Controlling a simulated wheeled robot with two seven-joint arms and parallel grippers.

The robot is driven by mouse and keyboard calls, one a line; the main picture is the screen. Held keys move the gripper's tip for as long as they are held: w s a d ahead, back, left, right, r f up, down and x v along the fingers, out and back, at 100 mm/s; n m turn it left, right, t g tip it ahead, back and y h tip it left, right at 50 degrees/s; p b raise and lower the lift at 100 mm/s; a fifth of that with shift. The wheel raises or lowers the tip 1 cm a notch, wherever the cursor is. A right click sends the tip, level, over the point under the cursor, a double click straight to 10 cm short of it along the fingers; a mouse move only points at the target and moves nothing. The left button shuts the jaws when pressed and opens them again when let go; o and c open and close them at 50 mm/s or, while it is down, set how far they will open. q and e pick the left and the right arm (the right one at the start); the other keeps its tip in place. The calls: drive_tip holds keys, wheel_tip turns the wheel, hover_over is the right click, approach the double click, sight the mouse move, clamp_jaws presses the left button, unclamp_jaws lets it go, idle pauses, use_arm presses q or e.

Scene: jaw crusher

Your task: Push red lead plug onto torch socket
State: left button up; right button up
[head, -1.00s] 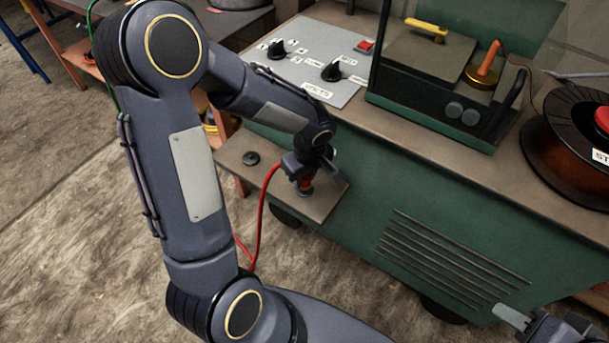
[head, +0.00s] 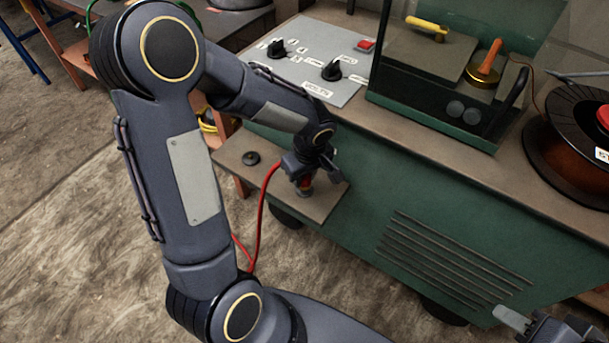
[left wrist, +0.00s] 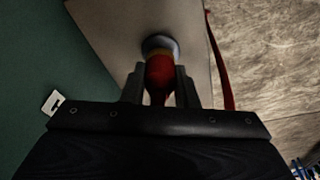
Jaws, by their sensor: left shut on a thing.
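My left gripper (head: 306,178) points down over the small side shelf of the green machine and is shut on the red lead plug (head: 304,184). The left wrist view shows the red plug (left wrist: 158,72) between the two fingers. Its far end meets a round grey socket (left wrist: 160,43) on the shelf; I cannot tell how far it is seated. In the head view a bit of the grey socket (head: 305,192) shows below the plug. The red lead (head: 261,210) hangs in a loop off the shelf's front edge. My right gripper (head: 512,318) shows only partly at the bottom right.
Behind are a panel with black knobs (head: 331,71) and a red switch (head: 366,45), a dark glass-sided box (head: 432,110), and a cable reel (head: 560,150).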

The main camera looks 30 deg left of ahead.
sight(307, 178)
use_arm(q)
drive_tip(key=shift+f+b, duration=0.65)
drive_tip(key=shift+b, duration=0.05)
drive_tip(key=o, duration=1)
drive_tip(key=shift+r, duration=0.15)
drive_tip(key=r, duration=0.2)
drive_tip(key=r+p, duration=0.1)
drive_tip(key=r, duration=0.1)
drive_tip(key=d+r+p, duration=0.1)
drive_tip(key=r, duration=0.2)
drive_tip(key=shift+s, duration=0.25)
drive_tip(key=shift+r, duration=0.3)
